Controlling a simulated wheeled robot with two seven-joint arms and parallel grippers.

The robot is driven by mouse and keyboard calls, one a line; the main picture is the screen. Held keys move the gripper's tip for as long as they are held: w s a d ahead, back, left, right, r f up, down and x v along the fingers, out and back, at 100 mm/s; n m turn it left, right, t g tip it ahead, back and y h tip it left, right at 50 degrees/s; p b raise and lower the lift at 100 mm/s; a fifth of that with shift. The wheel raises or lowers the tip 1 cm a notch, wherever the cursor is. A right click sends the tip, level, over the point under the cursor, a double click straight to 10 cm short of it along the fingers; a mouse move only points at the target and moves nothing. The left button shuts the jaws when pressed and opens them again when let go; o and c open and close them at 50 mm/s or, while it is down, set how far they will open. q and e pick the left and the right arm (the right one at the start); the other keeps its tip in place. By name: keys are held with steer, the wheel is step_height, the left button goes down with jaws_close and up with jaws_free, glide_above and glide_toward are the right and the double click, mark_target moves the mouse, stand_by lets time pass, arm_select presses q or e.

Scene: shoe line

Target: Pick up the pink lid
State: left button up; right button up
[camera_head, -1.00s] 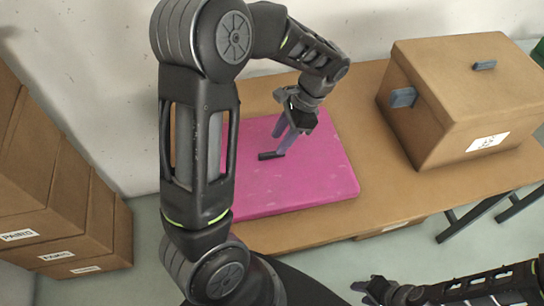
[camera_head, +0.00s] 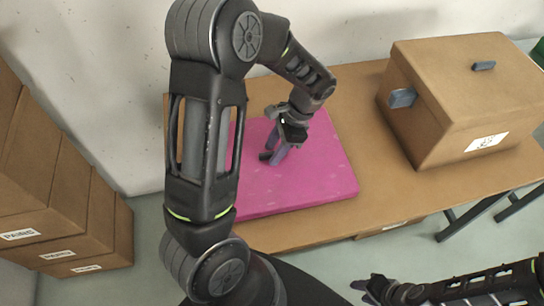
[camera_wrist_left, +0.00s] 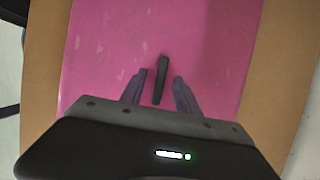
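The pink lid (camera_head: 310,180) lies flat on the brown table, with a small dark handle (camera_head: 265,156) on top. It also fills much of the left wrist view (camera_wrist_left: 215,60), where the dark handle (camera_wrist_left: 161,78) stands between the fingers. My left gripper (camera_head: 276,160) is over the lid at the handle. In the left wrist view its fingers (camera_wrist_left: 159,90) are open, one on each side of the handle with gaps. My right gripper (camera_head: 366,287) is at the bottom of the head view, away from the lid, its fingers apart and empty.
A large brown box (camera_head: 465,95) with grey handles stands on the table (camera_head: 366,205) to the right of the lid. Several brown cartons (camera_head: 60,200) are stacked on the floor at the left. A wall is behind the table.

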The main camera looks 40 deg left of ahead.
arm_select(q)
jaws_close()
stand_by(0.3)
steer(key=shift+r, duration=0.1)
stand_by(0.4)
step_height(320, 180, up, 10)
stand_by(0.4)
stand_by(0.4)
